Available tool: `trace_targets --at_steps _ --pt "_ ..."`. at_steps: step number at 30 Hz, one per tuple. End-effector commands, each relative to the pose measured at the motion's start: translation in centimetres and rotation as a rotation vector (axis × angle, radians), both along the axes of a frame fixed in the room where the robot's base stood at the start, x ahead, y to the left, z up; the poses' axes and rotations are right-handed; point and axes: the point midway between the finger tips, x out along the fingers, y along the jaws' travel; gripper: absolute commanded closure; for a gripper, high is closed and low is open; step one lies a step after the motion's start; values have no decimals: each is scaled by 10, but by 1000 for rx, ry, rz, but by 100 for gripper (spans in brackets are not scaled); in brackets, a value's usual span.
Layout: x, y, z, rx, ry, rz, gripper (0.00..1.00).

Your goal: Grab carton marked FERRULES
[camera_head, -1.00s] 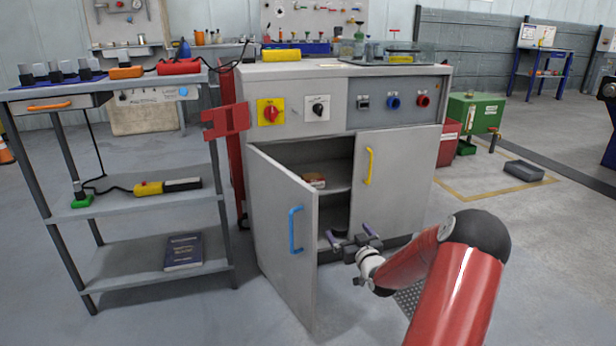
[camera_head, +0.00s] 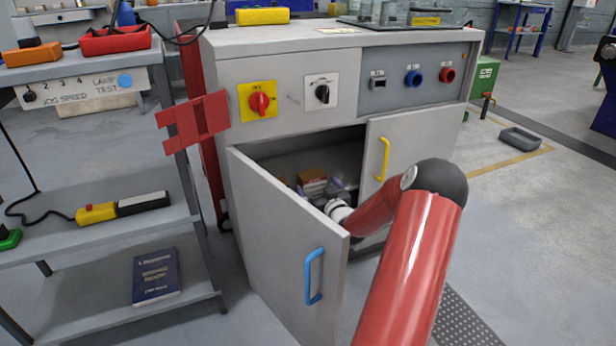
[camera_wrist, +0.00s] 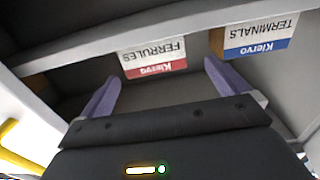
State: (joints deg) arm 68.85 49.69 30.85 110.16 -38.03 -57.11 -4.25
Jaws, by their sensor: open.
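The FERRULES carton (camera_wrist: 153,58) has a white label with a red band and appears upside down in the wrist view. It sits inside the cabinet, ahead of the gap between my fingers. My gripper (camera_wrist: 161,72) is open and empty, its two purple fingers spread wider than the carton's label. The carton's body behind the label is mostly hidden. In the head view my gripper (camera_head: 328,192) reaches into the cabinet, partly hidden by the open door. A brown-topped box (camera_head: 312,174) shows beside it there; its label cannot be read.
A TERMINALS carton (camera_wrist: 258,38) with a blue band sits right of the FERRULES carton in the wrist view. The cabinet's left door (camera_head: 280,235) with a blue handle stands open. The right door (camera_head: 415,150) with a yellow handle bounds the opening on the right.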

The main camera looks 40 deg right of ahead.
Motion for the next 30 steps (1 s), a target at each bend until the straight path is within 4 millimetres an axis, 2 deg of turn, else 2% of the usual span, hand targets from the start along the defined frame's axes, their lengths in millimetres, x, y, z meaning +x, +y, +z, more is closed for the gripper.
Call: trace_targets --at_steps 13,16,23,30 --pt "56 -20 2 1 -2 1 0" --pt "63 -22 2 1 0 1 0" --pt "63 -22 2 1 1 0 0" --pt "63 -22 2 1 0 0 31"
